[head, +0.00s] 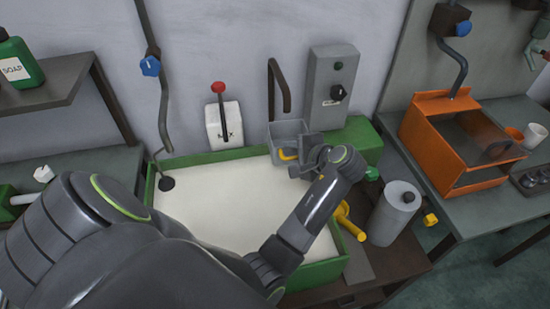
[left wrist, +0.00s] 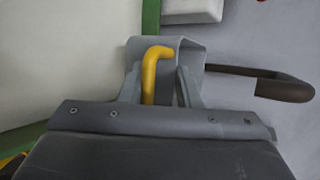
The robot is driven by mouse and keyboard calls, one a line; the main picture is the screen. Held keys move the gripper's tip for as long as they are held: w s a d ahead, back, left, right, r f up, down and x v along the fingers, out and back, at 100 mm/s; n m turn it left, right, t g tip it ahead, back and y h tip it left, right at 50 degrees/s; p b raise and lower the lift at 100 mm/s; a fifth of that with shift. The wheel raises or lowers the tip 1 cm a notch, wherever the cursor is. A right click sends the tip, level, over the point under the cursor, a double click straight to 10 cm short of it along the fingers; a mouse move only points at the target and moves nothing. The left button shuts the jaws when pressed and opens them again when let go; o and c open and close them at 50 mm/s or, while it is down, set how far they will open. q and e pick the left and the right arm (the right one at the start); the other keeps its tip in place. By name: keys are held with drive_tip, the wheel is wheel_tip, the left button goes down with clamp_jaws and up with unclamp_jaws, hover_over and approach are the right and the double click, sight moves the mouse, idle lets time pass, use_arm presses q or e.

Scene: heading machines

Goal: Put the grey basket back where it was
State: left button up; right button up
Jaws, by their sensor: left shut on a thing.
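The grey basket (head: 288,129) is a small open box with a yellow handle (left wrist: 151,72). In the head view it is at the back right of the green-rimmed white tray (head: 215,190), in front of the bent dark bar (head: 280,84). My left gripper (head: 293,155) is shut on the basket by its yellow handle. In the left wrist view the basket (left wrist: 188,52) is just beyond the fingers, with the handle between them. I cannot tell whether the basket touches the wall or the tray rim. My right gripper is not in view.
A white box with a red-knobbed lever (head: 224,123) stands left of the basket. A grey control box (head: 332,88) is on the wall to its right. A grey cylinder (head: 394,212) and yellow valve (head: 350,222) stand at the right. An orange bin (head: 430,125) is farther right.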

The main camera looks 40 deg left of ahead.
use_arm(q)
drive_tip(key=shift+n, duration=0.3)
drive_tip(key=f, duration=0.7)
drive_tip(key=f+p, duration=0.1)
drive_tip(key=f, duration=0.2)
drive_tip(key=shift+s+a+f, duration=0.15)
drive_tip(key=shift+a+f, duration=0.1)
drive_tip(key=shift+f, duration=0.15)
drive_tip(key=o, duration=1.1)
drive_tip(key=shift+c, duration=0.2)
